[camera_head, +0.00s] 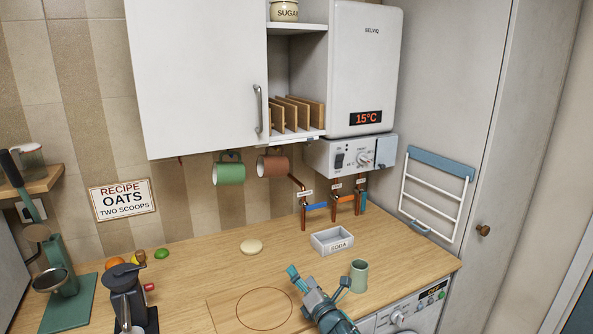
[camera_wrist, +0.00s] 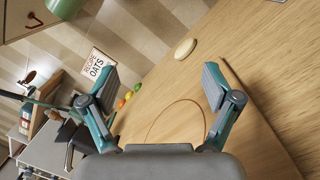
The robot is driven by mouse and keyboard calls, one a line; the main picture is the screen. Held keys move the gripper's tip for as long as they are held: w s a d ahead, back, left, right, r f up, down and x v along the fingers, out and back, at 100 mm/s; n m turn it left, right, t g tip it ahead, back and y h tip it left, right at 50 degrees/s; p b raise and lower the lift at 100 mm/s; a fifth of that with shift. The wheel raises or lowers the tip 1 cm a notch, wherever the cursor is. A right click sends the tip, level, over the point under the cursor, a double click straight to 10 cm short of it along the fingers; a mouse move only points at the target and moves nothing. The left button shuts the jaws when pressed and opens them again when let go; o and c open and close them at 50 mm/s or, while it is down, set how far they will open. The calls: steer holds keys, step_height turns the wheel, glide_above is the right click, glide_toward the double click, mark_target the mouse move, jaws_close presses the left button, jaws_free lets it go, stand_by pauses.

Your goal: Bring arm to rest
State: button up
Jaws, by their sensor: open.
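My gripper (camera_head: 318,279) is over the wooden counter (camera_head: 200,270) near its front right part, beside a green cup (camera_head: 358,275). Its two teal fingers are spread apart, and in the wrist view my gripper (camera_wrist: 160,90) is open with nothing between the fingers. The wrist view looks across the counter (camera_wrist: 165,90) at a slant. A thin circle outline (camera_head: 264,308) is marked on a board-like panel to the left of my gripper. A pale round object (camera_head: 251,246) lies on the counter farther back.
A white soda tray (camera_head: 332,240) stands behind my gripper. Copper pipes (camera_head: 303,210) run below the boiler (camera_head: 362,70). Two mugs, one green (camera_head: 228,172), hang under the cabinet (camera_head: 197,75). A dark appliance (camera_head: 127,295) and fruit (camera_head: 161,253) stand at left.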

steer(key=w+d+m+t+h, duration=0.15)
steer(key=d+m+h, duration=1.15)
steer(key=d, duration=1.7)
steer(key=s+f+m+g+y, duration=0.1)
steer(key=s+f+m+g, duration=0.25)
steer(key=f, duration=0.75)
steer(key=s+f+m+g, duration=0.2)
steer(key=f+m+g, duration=0.25)
steer(key=f, duration=0.75)
steer(key=s+a+f+m+g, duration=0.4)
steer(key=s+f+g, duration=0.1)
steer(key=s+f, duration=0.7)
steer(key=s+a+f+m+g+y+p, duration=0.1)
steer(key=s+a+f+m+g, duration=0.25)
steer(key=s, duration=0.75)
steer(key=s+a+f+m+g+y, duration=0.1)
steer(key=s+a+f+g, duration=0.35)
steer(key=s, duration=0.65)
steer(key=s+a+f+m+g+y+p, duration=0.15)
steer(key=s+f+g, duration=0.35)
steer(key=s, duration=0.5)
step_height(320, 180, down, 16)
steer(key=b, duration=1.6)
steer(key=shift+s+a+f+m, duration=0.15)
steer(key=shift+s+a+m, duration=0.15)
steer(key=shift+a+m, duration=0.1)
